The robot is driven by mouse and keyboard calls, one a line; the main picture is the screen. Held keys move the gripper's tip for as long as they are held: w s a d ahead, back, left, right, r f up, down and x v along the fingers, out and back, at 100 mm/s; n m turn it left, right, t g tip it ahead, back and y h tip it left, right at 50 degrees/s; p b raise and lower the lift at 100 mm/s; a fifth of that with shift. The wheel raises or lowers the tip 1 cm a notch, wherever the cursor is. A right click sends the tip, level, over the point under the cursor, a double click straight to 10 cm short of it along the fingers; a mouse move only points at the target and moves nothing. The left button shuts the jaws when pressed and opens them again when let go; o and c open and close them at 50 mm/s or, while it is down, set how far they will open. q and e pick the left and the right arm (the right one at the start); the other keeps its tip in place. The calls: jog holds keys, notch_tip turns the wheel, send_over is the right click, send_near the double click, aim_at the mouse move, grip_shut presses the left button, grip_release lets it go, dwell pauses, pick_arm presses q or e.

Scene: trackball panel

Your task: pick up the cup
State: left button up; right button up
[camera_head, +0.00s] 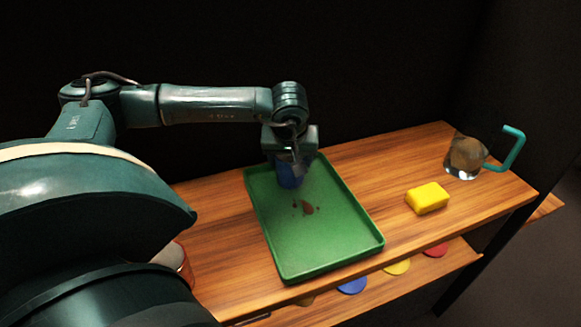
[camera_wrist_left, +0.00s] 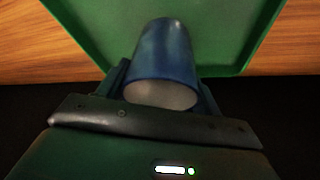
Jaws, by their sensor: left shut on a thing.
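The blue cup (camera_head: 289,174) is at the far end of the green tray (camera_head: 330,262) in the head view, partly hidden by my left gripper (camera_head: 291,160). In the left wrist view the cup (camera_wrist_left: 163,52) lies between the fingers of my left gripper (camera_wrist_left: 160,88), its pale round end towards the camera. My left gripper is shut on the cup. I cannot tell whether the cup touches the tray. My right gripper is not in view.
Brown spots (camera_head: 307,208) mark the tray's middle. A yellow sponge (camera_head: 427,198) and a clear pitcher (camera_head: 464,157) with a teal handle stand to the right on the wooden table (camera_head: 400,160). Coloured discs (camera_head: 352,285) lie on a lower shelf. A dark wall is behind.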

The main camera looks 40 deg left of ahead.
pick_arm(q)
jog(key=c, duration=0.5)
jog(key=shift+o, duration=0.2)
jog(key=shift+r, duration=0.15)
